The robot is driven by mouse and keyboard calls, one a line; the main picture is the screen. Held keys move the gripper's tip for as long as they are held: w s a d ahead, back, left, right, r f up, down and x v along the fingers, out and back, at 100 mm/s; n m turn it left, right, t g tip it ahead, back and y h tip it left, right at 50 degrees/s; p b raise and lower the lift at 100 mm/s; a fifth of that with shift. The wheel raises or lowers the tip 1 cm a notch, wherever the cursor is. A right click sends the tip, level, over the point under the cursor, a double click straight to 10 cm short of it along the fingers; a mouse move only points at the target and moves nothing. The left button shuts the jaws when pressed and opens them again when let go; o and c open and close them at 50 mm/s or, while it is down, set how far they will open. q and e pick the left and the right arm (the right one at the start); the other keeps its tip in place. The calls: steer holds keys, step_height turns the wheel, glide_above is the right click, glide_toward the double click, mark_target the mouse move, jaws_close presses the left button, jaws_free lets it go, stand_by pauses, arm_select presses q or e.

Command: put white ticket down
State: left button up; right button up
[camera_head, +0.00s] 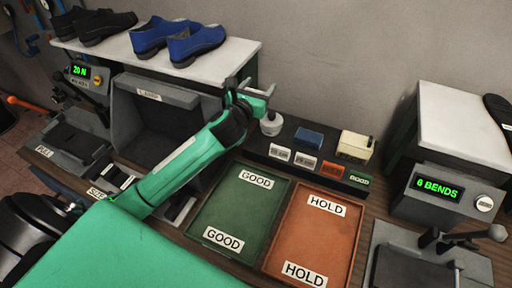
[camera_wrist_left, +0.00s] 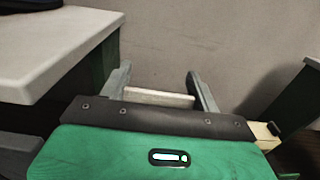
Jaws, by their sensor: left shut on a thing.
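My left gripper (camera_head: 258,88) is raised above the back of the bench, in front of the wall. In the left wrist view the gripper (camera_wrist_left: 160,92) is shut on a thin white piece, the white ticket (camera_wrist_left: 158,97), seen edge-on between the fingers. The ticket's face is not readable, and I cannot make it out clearly in the head view. My right gripper is not in view.
A black rack (camera_head: 308,143) holds white, orange and green cards, a blue block and a cream box. The green GOOD tray (camera_head: 240,208) and orange HOLD tray (camera_head: 316,232) are empty. A shoe shelf (camera_head: 215,60) stands left of the gripper; a bend tester (camera_head: 440,190) stands right.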

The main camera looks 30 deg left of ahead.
arm_select(q)
step_height(320, 180, down, 20)
steer(key=shift+r, duration=0.2)
stand_by(0.4)
steer(key=shift+f, duration=0.1)
steer(key=shift+f+b, duration=0.2)
steer(key=shift+b, duration=0.2)
steer(key=o, duration=0.9)
steer(key=shift+r, duration=0.1)
